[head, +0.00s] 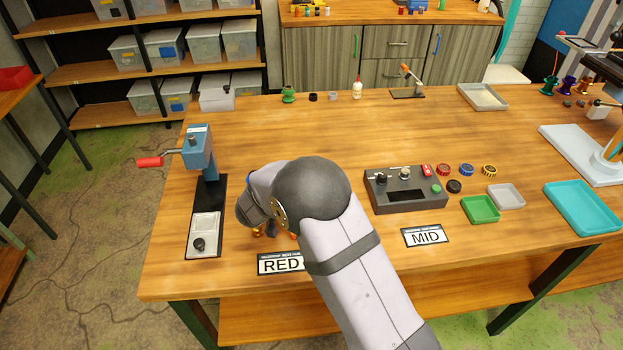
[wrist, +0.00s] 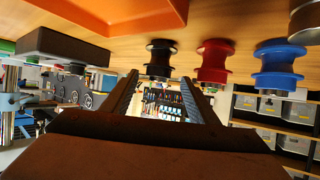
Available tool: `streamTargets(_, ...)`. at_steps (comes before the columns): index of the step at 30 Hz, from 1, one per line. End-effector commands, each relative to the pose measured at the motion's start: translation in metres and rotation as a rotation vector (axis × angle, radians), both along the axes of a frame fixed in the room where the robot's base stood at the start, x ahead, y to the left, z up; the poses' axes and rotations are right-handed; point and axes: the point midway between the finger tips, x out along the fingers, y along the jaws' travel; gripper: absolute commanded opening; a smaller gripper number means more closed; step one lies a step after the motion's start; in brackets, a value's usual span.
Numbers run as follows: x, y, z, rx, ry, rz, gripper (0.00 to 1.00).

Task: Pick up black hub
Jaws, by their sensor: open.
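In the wrist view, which looks upside down with the tabletop at the top, the black hub (wrist: 160,58) stands on the table. It is a spool shape with wide rims and a narrow waist. My gripper (wrist: 162,82) is open and empty. Its two fingers point toward the black hub, which appears in line with the gap between their tips; contact cannot be told. In the head view my arm covers the black hub and the gripper's fingertips.
A red hub (wrist: 215,60) and a blue hub (wrist: 277,65) stand in a row beside the black one. An orange tray (wrist: 130,14) lies close by. In the head view a clamp stand (head: 207,195) is left of my arm, and a dark control box (head: 407,197) is to the right.

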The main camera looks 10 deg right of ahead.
Motion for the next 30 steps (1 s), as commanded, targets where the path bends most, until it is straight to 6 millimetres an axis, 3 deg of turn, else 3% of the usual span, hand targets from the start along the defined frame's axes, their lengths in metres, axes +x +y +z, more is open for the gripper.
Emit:
streamTargets(19,0.021,-0.016,-0.012,0.002,0.001,-0.003,0.54)
streamTargets(30,0.049,-0.038,-0.029,0.002,0.001,-0.002,0.54)
